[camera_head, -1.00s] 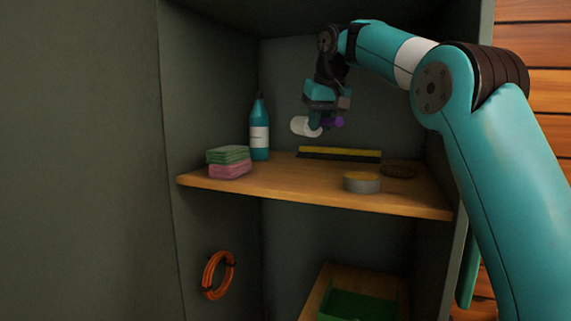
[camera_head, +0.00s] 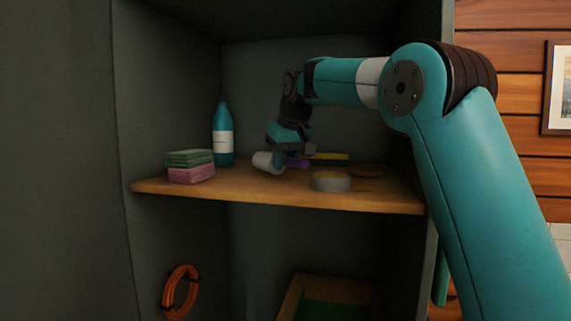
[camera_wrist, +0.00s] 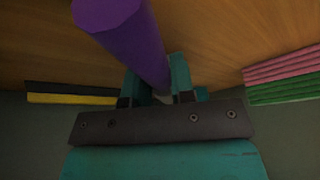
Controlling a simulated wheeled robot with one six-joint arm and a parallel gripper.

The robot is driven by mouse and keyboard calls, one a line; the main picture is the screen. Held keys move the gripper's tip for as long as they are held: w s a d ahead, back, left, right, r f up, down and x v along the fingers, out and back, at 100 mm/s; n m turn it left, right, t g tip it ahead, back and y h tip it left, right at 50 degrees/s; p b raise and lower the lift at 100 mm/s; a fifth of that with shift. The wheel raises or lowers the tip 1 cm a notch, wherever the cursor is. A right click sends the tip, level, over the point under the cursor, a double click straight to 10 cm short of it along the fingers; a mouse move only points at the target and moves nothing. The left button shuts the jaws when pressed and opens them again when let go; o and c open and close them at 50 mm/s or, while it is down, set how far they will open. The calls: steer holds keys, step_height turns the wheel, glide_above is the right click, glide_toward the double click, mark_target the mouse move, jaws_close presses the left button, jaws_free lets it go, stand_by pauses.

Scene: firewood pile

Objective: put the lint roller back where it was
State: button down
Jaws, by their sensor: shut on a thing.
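The lint roller has a white roll (camera_head: 268,162) and a purple handle (camera_head: 297,162). My gripper (camera_head: 281,158) is shut on it, with the white roll to the left and the handle to the right in the head view. The roller is low over the wooden shelf (camera_head: 235,193), and I cannot tell whether it touches the board. In the wrist view the purple handle (camera_wrist: 125,35) runs up from between the fingers (camera_wrist: 158,85). The white roll is mostly hidden there.
A teal bottle (camera_head: 223,135) and stacked green and pink sponges (camera_head: 190,167) stand left of the roller. A round tin (camera_head: 331,181), a dark ring-like object (camera_head: 365,171) and a yellow-black bar (camera_head: 328,158) are to the right. An orange coil (camera_head: 180,291) hangs below.

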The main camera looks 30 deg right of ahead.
steer(key=shift+f, duration=0.15)
steer(key=c, duration=1)
jaws_free()
steer(key=shift+o, duration=0.2)
steer(key=shift+s+r, duration=0.15)
steer(key=shift+r, duration=0.3)
steer(key=p+v, duration=0.3)
steer(key=v, duration=0.8)
steer(key=shift+r, duration=0.2)
steer(key=s+a+f+n+g+y, duration=0.1)
steer(key=s+a+f, duration=0.2)
steer(key=a+f, duration=0.15)
steer(key=s+a+f+n+y, duration=0.1)
steer(key=s+a+f+n, duration=0.15)
steer(key=a, duration=0.35)
steer(key=s+a+f+n+g, duration=0.1)
steer(key=s+a+f, duration=0.2)
steer(key=s+f, duration=0.3)
steer(key=s+a+f+n+g+y, duration=0.1)
steer(key=s+a+f, duration=0.3)
steer(key=s, duration=0.7)
steer(key=s+a+f+n+g+y, duration=0.1)
steer(key=s+a+f, duration=0.2)
steer(key=s+f, duration=0.5)
steer(key=shift+s+a+f+n+g, duration=0.15)
steer(key=shift+s+a+n+g, duration=0.1)
steer(key=shift+s+n+g, duration=0.25)
